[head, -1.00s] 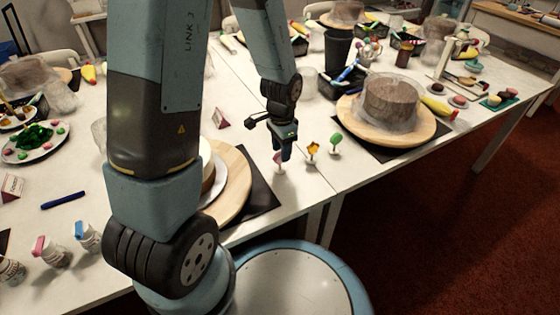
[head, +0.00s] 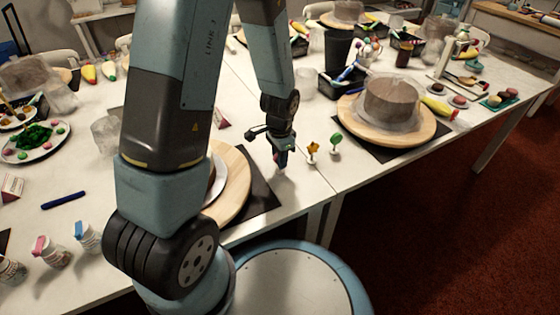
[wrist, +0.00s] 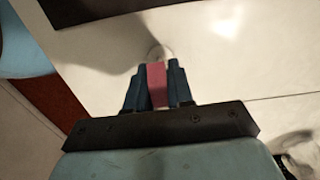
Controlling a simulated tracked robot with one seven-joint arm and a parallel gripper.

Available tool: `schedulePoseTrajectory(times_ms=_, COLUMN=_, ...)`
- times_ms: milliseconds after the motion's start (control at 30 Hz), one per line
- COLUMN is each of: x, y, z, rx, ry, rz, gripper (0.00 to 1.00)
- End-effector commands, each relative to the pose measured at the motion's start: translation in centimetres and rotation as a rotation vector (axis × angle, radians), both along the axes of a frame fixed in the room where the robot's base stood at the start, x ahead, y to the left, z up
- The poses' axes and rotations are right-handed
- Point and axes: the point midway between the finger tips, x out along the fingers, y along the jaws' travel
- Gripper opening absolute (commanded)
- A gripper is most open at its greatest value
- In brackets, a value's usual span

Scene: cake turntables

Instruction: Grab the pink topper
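The pink topper stands upright on the white table, near its front edge. In the wrist view the pink part (wrist: 157,84) fills the gap between the two dark blue fingers of my gripper (wrist: 158,78), with no gap visible on either side. Its pale round base (wrist: 160,53) shows just beyond the fingertips. In the head view my gripper (head: 281,152) points down over the topper, and the white base (head: 281,171) shows below the fingers. The fingers look shut on the topper, and its base still looks to be at table height.
A cake on a wooden turntable (head: 235,187) is at left, partly behind my arm. Another wooden turntable (head: 428,128) with a wrapped cake is at right.

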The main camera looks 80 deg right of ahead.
Motion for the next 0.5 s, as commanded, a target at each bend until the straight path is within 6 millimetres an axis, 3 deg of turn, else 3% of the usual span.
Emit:
schedulePoseTrajectory(times_ms=200, x=0.00, y=0.00, z=0.01, rx=0.000, ry=0.000, rz=0.000, gripper=0.00)
schedulePoseTrajectory(times_ms=500, x=0.01, y=-0.01, z=0.07, rx=0.000, ry=0.000, rz=0.000, gripper=0.00)
